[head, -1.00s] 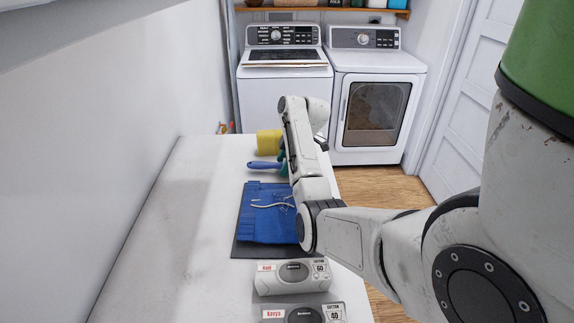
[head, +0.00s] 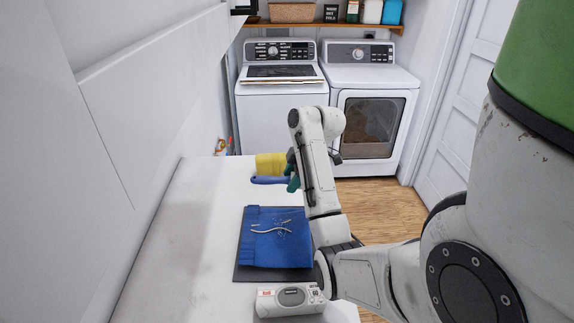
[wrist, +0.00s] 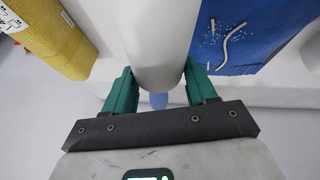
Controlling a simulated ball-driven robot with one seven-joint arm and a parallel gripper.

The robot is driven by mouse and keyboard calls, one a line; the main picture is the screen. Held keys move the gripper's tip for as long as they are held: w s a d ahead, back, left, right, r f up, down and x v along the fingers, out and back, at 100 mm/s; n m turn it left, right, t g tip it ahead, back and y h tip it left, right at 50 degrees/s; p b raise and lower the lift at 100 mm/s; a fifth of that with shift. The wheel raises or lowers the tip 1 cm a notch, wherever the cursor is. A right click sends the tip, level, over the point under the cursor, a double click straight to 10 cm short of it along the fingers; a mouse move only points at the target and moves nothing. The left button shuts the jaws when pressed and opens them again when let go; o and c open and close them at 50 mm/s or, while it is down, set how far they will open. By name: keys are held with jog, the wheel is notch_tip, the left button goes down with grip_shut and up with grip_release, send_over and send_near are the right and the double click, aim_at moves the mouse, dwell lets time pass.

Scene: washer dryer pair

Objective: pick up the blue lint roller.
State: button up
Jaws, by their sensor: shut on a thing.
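The blue lint roller shows its blue handle (head: 268,180) in the head view, pointing left out of my gripper (head: 293,172). In the wrist view its white roll (wrist: 160,45) lies between the two green fingers of my gripper (wrist: 160,90), with a bit of blue handle below it. My gripper is shut on the roll. The handle appears slightly above the white table, close in front of the yellow object. My fingers and arm hide the roll's far end in the head view.
A yellow object (head: 270,163) stands behind the roller on the white table (head: 175,250). A folded blue cloth (head: 265,250) with loose threads lies on a dark mat. A grey-white labelled device (head: 285,301) sits at the near end. A washer (head: 280,115) and dryer (head: 400,85) stand beyond.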

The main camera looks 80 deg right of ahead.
jog(key=shift+s+a+r, duration=0.3)
jog(key=shift+s+a, duration=0.15)
jog(key=shift+s, duration=0.1)
jog(key=shift+s+r, duration=0.15)
jog(key=a, duration=0.1)
jog(key=s+a+r, duration=0.1)
jog(key=a, duration=0.1)
jog(key=shift+s+a+r, duration=0.15)
jog(key=shift+s+a, duration=0.1)
jog(key=shift+s, duration=0.1)
